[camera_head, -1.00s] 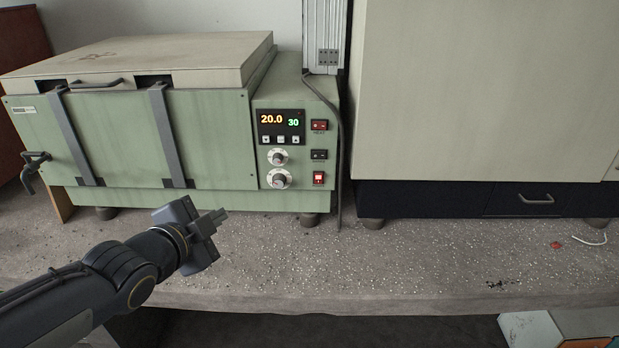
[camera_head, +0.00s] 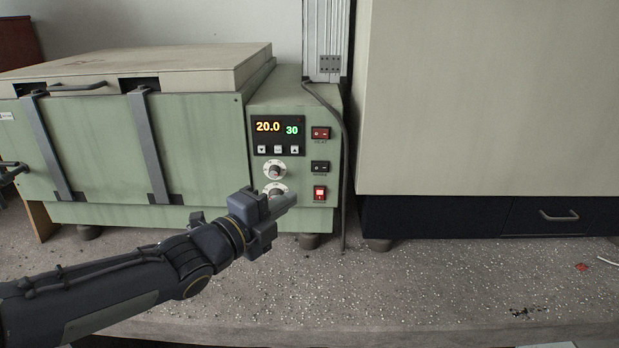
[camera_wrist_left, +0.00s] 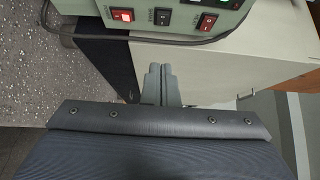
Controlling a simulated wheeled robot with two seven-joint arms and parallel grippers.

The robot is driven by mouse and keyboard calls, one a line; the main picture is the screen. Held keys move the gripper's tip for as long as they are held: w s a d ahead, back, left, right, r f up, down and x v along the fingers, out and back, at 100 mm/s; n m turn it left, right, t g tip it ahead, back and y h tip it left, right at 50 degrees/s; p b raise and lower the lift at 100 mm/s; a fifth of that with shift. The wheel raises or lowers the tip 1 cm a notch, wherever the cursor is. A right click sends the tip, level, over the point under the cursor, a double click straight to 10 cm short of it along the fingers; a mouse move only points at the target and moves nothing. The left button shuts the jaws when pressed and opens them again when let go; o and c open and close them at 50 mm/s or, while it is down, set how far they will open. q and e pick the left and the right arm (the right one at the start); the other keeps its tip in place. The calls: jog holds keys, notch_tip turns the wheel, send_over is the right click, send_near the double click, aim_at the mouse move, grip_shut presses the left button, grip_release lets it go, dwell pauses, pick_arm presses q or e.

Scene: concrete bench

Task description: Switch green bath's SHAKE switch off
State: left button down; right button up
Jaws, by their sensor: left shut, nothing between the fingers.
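The green bath (camera_head: 200,150) stands on the bench at left. Its panel has three rocker switches in a column: a red top one (camera_head: 320,133), a dark middle one (camera_head: 320,167) and a bright-lit red bottom one (camera_head: 319,193). My left gripper (camera_head: 288,199) is shut and empty, in front of the lower panel, covering part of the lower dial. Its fingers (camera_wrist_left: 160,75) appear apart from the switches. My right gripper is out of view.
A display (camera_head: 278,131) reads 20.0 and 30. A grey cable (camera_head: 343,150) hangs right of the panel. A large cream cabinet (camera_head: 480,100) with a dark base stands to the right. The bench front (camera_head: 400,285) is mostly clear.

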aim_at(321, 169)
pick_arm(q)
jog(key=w+d, duration=0.1)
jog(key=w, duration=0.2)
jog(key=w+d, duration=0.2)
jog(key=w, duration=0.1)
jog(key=w+d, duration=0.1)
jog(key=w, duration=0.3)
jog(key=shift+d+p, duration=0.2)
jog(key=shift+p, duration=0.1)
jog(key=shift+w, duration=0.1)
